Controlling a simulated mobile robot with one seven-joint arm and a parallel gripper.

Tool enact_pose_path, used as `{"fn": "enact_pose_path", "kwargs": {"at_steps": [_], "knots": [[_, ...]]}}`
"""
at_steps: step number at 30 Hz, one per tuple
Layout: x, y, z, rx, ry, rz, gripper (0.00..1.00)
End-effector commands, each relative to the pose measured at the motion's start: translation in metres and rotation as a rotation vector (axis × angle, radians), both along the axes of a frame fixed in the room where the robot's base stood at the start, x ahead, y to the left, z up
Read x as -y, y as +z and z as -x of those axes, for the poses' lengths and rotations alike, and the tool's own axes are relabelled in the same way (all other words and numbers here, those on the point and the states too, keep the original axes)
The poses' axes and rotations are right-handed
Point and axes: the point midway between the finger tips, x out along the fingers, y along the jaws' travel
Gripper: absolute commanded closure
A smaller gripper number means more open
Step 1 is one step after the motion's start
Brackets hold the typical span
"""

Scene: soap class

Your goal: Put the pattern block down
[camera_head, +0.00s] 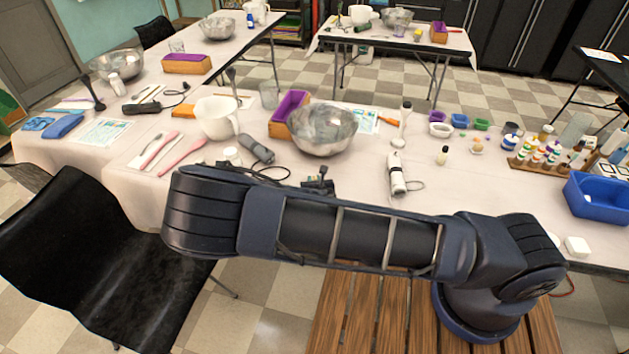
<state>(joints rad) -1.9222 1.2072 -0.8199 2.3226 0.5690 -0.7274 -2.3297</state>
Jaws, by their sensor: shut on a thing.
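My arm crosses the lower middle of the head view, in front of the near edge of the table (362,178). I cannot make out the pattern block anywhere.
Around the arm stand a metal bowl (322,130), a purple-lined wooden mold (280,122), a white pitcher (216,118), a grey hand tool (257,148) and a white stick blender (397,173). A blue bin (597,196) is at right. Clear cloth lies right of the blender.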

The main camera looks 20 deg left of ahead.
Motion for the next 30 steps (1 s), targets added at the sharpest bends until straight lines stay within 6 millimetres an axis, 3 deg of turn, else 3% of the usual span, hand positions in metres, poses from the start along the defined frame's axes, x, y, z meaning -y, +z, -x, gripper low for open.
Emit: {"fn": "enact_pose_path", "kwargs": {"at_steps": [9, 10, 13, 25, 30], "knots": [[0.000, -0.002, 0.000, 0.000, 0.000, 0.000, 1.00], [0.000, -0.003, 0.000, 0.000, 0.000, 0.000, 0.80], [0.000, -0.002, 0.000, 0.000, 0.000, -0.001, 0.61], [0.000, 0.001, 0.000, -0.001, -0.001, -0.002, 0.60], [0.006, 0.007, 0.015, 0.000, 0.000, 0.001, 0.60]]}}
